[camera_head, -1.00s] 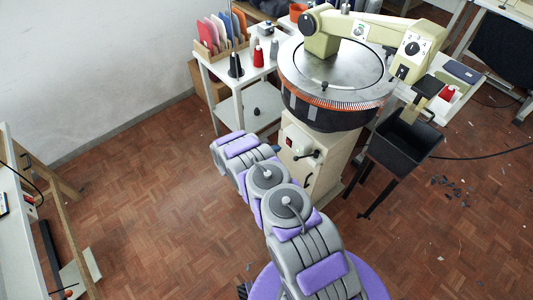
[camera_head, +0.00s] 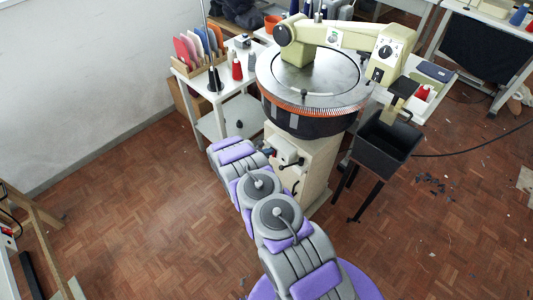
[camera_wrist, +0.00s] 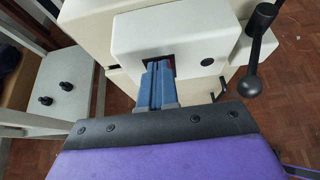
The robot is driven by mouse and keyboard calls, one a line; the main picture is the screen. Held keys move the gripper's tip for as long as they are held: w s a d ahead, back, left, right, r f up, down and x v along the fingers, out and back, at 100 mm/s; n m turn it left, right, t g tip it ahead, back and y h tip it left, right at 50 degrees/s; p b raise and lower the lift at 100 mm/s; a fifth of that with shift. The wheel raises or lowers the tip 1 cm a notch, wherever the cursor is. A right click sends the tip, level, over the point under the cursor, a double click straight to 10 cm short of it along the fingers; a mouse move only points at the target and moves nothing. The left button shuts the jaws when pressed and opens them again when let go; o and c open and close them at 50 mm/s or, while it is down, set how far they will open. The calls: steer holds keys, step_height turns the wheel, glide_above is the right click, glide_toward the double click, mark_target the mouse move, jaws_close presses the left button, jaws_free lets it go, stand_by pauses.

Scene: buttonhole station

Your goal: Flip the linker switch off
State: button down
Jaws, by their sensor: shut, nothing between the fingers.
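The linker (camera_head: 315,75) is a cream machine with a large round dial on a pedestal. A white switch box (camera_wrist: 195,35) sits on its pedestal, and in the head view the box (camera_head: 288,150) is partly behind my arm. A dark recess in the box holds a red switch (camera_wrist: 171,62), of which only a sliver shows beside my fingers. My gripper (camera_wrist: 158,68) has blue fingers, shut and empty, with the tips at the recess. I cannot tell whether they touch the switch, or its position. In the head view my gripper (camera_head: 269,152) is small beside the box.
A lever with a black ball knob (camera_wrist: 249,86) stands just right of the box. A white side table (camera_head: 225,115) with cones and coloured cards is at the left. A black bin on legs (camera_head: 385,145) stands at the right. The wooden floor on the left is open.

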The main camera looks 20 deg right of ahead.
steer(key=shift+a, duration=0.1)
steer(key=shift+r+p, duration=0.4)
steer(key=shift+r, duration=0.25)
steer(key=shift+a, duration=0.1)
steer(key=p+v, duration=0.3)
steer(key=v, duration=1)
steer(key=shift+r, duration=0.2)
